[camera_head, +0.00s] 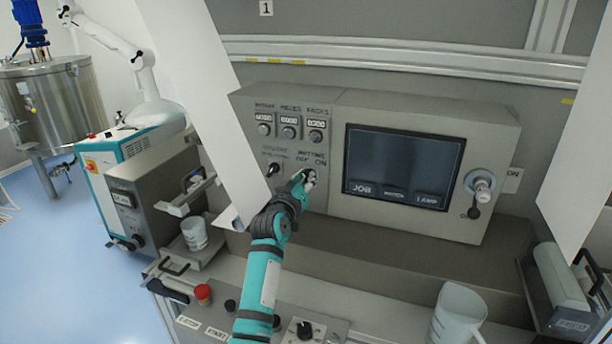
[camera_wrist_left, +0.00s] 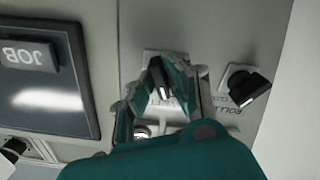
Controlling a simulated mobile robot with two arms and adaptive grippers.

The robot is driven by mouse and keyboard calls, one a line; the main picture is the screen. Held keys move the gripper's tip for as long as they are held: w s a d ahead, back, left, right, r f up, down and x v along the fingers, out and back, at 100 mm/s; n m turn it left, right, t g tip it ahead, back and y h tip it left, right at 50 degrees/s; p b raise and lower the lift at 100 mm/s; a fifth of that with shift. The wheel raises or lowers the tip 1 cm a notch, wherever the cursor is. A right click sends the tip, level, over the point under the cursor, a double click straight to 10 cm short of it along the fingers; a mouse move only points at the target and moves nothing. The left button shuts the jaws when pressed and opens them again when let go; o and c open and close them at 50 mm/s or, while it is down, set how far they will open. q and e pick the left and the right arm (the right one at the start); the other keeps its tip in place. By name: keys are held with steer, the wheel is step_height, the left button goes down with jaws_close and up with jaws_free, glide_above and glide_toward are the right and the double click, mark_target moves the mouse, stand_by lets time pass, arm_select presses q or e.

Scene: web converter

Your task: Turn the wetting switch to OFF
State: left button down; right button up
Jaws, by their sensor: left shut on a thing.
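The wetting switch is on the grey control panel (camera_head: 432,115), under the label "WETTING" with OFF and ON marks. In the head view my left gripper (camera_head: 307,180) covers most of it. In the left wrist view the switch's black handle (camera_wrist_left: 157,72) stands between the two fingers of my left gripper (camera_wrist_left: 161,90), which is shut on it. The handle runs nearly up and down in that view, slightly tilted. OFF or ON cannot be read from it. My right gripper is not in view.
A second black switch (camera_head: 272,169) sits just left of the wetting switch and shows in the wrist view (camera_wrist_left: 247,86). A white web (camera_head: 205,90) hangs close to my left arm. A screen (camera_head: 403,167) is to the right. A white jug (camera_head: 456,315) stands at front right.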

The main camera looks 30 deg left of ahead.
arm_select(q)
steer(key=shift+n, duration=0.7)
steer(key=c, duration=1.4)
jaws_free()
steer(key=shift+o, duration=0.2)
steer(key=v, duration=1.2)
steer(key=shift+f, duration=0.1)
